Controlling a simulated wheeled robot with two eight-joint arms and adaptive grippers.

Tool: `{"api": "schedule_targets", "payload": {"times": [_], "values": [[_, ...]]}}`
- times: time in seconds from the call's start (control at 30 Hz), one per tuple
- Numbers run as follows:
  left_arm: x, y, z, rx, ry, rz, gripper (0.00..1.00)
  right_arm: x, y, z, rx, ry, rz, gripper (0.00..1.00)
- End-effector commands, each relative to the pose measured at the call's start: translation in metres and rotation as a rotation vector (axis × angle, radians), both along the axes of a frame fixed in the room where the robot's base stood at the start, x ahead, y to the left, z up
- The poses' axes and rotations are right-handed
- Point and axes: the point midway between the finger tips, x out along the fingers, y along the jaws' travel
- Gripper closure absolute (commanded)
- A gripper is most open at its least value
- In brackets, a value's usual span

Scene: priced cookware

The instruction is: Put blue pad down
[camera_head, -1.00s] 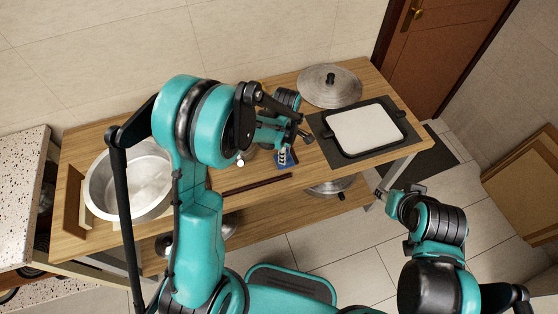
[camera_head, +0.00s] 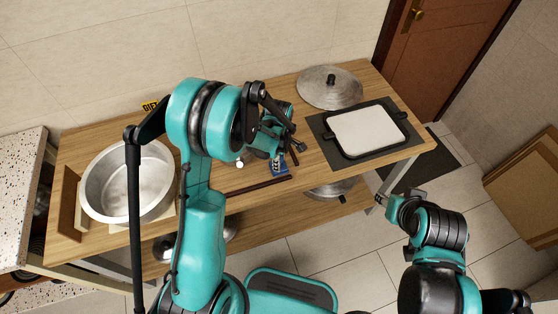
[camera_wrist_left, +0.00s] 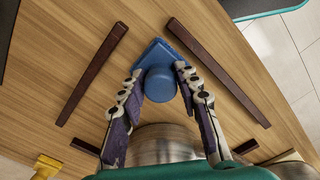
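The blue pad (camera_wrist_left: 160,80), with a round blue knob, is between the fingertips of my left gripper (camera_wrist_left: 160,78) in the left wrist view. The fingers close on both sides of the knob. In the head view, the blue pad (camera_head: 279,166) shows just below my left gripper (camera_head: 284,150), over the front middle of the wooden table (camera_head: 225,178). I cannot tell whether its underside touches the wood. My right gripper (camera_head: 389,202) is at the table's right front, away from the pad; its fingers are too small to read.
Dark wooden bars (camera_wrist_left: 96,70) (camera_wrist_left: 215,65) flank the pad. A steel pot (camera_head: 118,190) stands left, a round lid (camera_head: 330,86) at the back, and a black tray with a white slab (camera_head: 366,130) at right. A yellow sign (camera_head: 150,106) is at the back edge.

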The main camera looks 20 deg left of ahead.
Motion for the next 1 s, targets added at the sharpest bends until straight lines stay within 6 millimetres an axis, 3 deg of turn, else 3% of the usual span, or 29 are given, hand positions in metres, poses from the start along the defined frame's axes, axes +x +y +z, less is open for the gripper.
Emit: {"api": "schedule_targets", "payload": {"times": [0.43,0.8,1.0], "values": [[0.0,0.0,0.008,0.0,0.0,0.0,0.52,0.0,0.0,0.007,0.0,0.0,0.0,0.6],[0.0,0.0,0.086,0.0,0.0,0.0,0.52,0.0,0.0,0.028,0.0,0.0,0.0,0.6],[0.0,0.0,0.116,0.0,0.0,0.0,0.52,0.0,0.0,0.035,0.0,0.0,0.0,0.6]]}}
